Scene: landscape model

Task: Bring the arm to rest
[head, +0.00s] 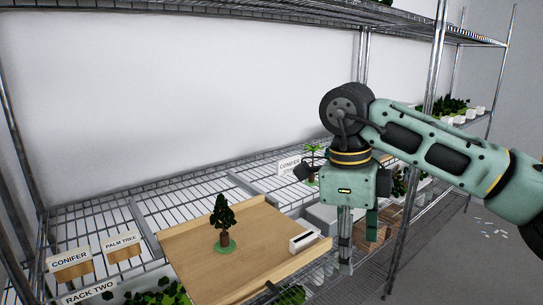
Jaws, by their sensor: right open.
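My right arm (440,145) comes in from the right, green with black joints, and reaches over the wire shelf. My right gripper (358,238) points down and is open, with no object seen between its fingers. It is to the right of a wooden tray (190,247). A small dark-green conifer model (223,220) stands upright on the tray, apart from the gripper. My left gripper does not show.
A wire rack (170,205) has an upper shelf (250,14) above and a metal post (408,200) right of the gripper. Signs reading CONIFER (69,259) and PALM TREE (121,243) stand at left. A palm model (313,160) stands behind the gripper. Potted plants (455,108) line the far right.

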